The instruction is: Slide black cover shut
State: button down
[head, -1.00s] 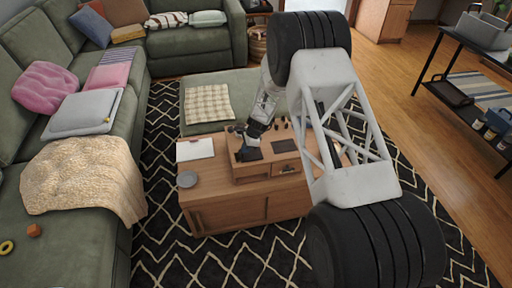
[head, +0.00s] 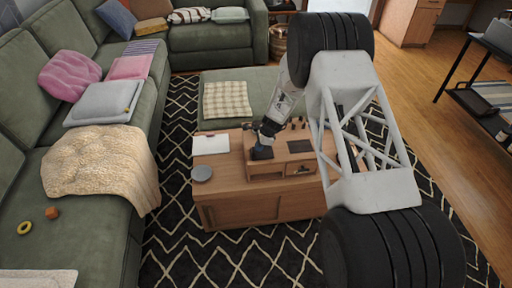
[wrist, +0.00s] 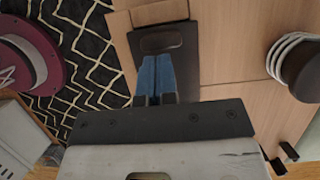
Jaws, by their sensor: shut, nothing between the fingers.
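The black cover (wrist: 186,62) is a flat dark panel on a wooden box (wrist: 120,25), with a rounded dark raised or recessed part (wrist: 162,40) near its far end. My gripper (wrist: 156,60) has blue fingers, shut together with nothing between them. The fingertips are over the panel, just at the near side of that rounded part; I cannot tell if they touch it. In the head view my gripper (head: 261,146) points down onto the left dark panel (head: 262,154) of the box, hiding part of it. How far the cover is open is unclear.
A second dark panel (head: 299,146) lies to the right on the same box, above an open-fronted compartment. The box stands on a wooden coffee table (head: 250,212). A grey round dish (head: 202,173) and a white pad (head: 211,144) lie to its left. Small dark items stand behind the panels.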

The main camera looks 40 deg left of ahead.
jog(key=shift+w+d+r, duration=0.3)
jog(key=shift+w+d, duration=0.5)
jog(key=shift+w, duration=0.1)
jog(key=v, duration=0.9)
jog(key=shift+r, duration=0.25)
jog(key=shift+w+d, duration=0.2)
jog(key=shift+w, duration=0.25)
jog(key=shift+w+d, duration=0.25)
jog(key=shift+w, duration=0.25)
jog(key=shift+f, duration=0.1)
